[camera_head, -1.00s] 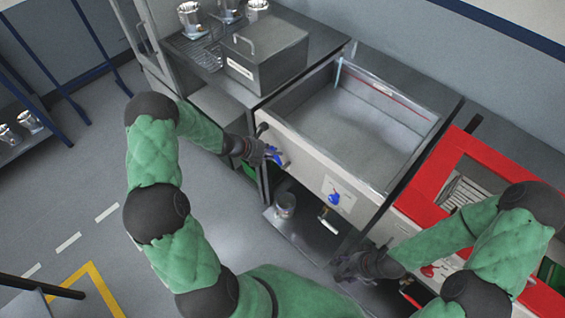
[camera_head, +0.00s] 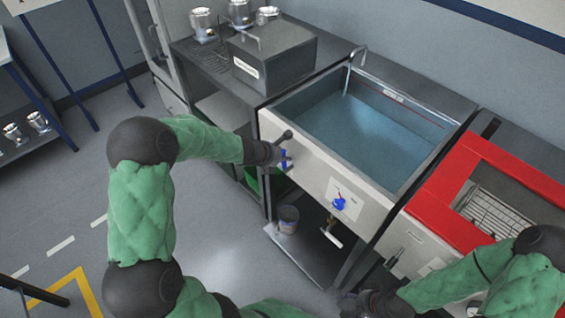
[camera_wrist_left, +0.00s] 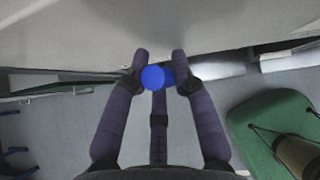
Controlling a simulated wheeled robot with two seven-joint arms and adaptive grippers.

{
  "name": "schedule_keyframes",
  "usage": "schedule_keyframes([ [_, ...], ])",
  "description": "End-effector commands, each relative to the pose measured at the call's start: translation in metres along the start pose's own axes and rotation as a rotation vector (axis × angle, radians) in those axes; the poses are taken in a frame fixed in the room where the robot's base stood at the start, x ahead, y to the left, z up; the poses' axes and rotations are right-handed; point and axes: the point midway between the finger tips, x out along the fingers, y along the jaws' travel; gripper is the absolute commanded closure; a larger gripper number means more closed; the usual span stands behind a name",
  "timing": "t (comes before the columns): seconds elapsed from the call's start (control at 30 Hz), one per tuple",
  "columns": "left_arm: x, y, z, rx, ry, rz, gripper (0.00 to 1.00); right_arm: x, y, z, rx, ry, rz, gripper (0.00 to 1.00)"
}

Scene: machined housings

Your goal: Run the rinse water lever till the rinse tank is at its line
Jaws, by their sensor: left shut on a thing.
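The rinse tank (camera_head: 430,178) is a steel basin with bluish water (camera_head: 365,130) in it. A red line (camera_head: 398,98) runs along its far inner wall, and the water surface looks to be below it. The spout (camera_head: 352,58) stands at the back left corner with a stream under it. The blue rinse water lever (camera_head: 284,160) is at the left of the front panel. My left gripper (camera_head: 277,155) is shut on it; its blue end (camera_wrist_left: 153,78) shows between the fingers (camera_wrist_left: 160,62) in the left wrist view. My right gripper (camera_head: 368,302) is low at the bottom; its fingers are unclear.
A second blue valve (camera_head: 339,203) is on the front panel, right of the lever. A grey lidded box (camera_head: 272,60) and metal cups (camera_head: 203,25) are on the left bench. A red-rimmed unit (camera_head: 440,205) stands right. A small can (camera_head: 288,215) is on the lower shelf.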

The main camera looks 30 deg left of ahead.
Motion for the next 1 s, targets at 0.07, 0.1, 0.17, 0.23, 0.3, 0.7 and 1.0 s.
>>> schedule_keyframes([
  [0.07,0.0018,-0.0013,-0.0018,0.01,-0.002,0.005,1.0,0.0058,0.002,-0.0003,0.0,0.0,0.0,0.37],
  [0.1,0.0015,-0.0012,-0.0017,0.013,-0.002,0.009,1.0,0.0069,0.0024,-0.0003,0.0,0.0,0.0,0.37],
  [0.17,0.0014,-0.001,-0.0017,0.017,-0.002,0.013,1.0,0.0081,0.0029,-0.0004,0.0,0.0,0.0,0.37],
  [0.23,0.0012,-0.0008,-0.0016,0.02,-0.003,0.016,1.0,0.0089,0.0031,-0.0004,0.0,0.0,0.0,0.37],
  [0.3,0.001,-0.0008,-0.0016,0.021,-0.003,0.018,1.0,0.0092,0.0032,-0.0004,0.0,0.0,0.0,0.37],
  [0.7,0.0009,-0.0009,-0.0017,0.022,-0.002,0.018,0.6,0.009,0.0032,-0.0004,0.0,0.0,0.0,0.37],
  [1.0,0.0003,0.0002,-0.0005,0.022,-0.004,0.02,0.49,0.009,0.0032,-0.0004,0.0,0.0,0.0,0.37],
])
